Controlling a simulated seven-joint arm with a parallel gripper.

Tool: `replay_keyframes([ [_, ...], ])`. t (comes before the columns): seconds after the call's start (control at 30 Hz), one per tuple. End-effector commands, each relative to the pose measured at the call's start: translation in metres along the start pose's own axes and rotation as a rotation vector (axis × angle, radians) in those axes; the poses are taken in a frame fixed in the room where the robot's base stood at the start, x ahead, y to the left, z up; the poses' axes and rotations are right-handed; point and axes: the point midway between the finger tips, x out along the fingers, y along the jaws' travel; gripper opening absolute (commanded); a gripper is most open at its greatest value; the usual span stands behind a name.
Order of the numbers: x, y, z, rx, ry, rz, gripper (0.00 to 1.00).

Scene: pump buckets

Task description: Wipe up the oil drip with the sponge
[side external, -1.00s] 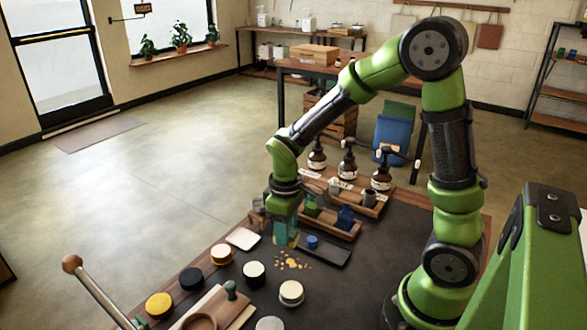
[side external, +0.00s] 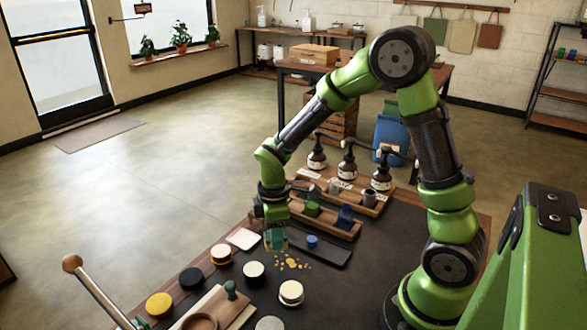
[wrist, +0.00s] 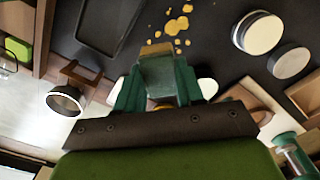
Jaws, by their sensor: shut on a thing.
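The oil drip (side external: 292,262) is a scatter of several yellow-orange spots on the dark mat, and it also shows at the top of the wrist view (wrist: 178,24). My gripper (side external: 275,238) is shut on the sponge (wrist: 157,48), a small block with a grey-green body and a tan end, which sits between the green fingers in the wrist view. The sponge end points down, just left of the spots in the side view. I cannot tell whether it touches the mat. The fingers hide part of the sponge.
A black tray (side external: 332,256) with a blue-lidded jar (side external: 312,242) lies right of the drip. Round lidded tins (side external: 254,270) stand in front and left. A white square (side external: 243,239) lies left of my gripper. Pump bottles (side external: 347,167) and wooden trays (side external: 335,225) stand behind.

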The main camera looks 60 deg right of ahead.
Motion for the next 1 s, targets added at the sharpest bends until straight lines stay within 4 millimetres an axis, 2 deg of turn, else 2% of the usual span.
replay_keyframes([
  [0.27,0.026,-0.001,0.001,0.000,-0.002,-0.002,0.13],
  [0.33,0.041,-0.001,0.001,0.000,-0.005,-0.005,0.13],
  [0.4,0.035,-0.006,0.006,0.000,-0.001,0.000,0.09],
  [1.0,0.038,-0.045,0.045,0.001,-0.003,-0.002,0.09],
])
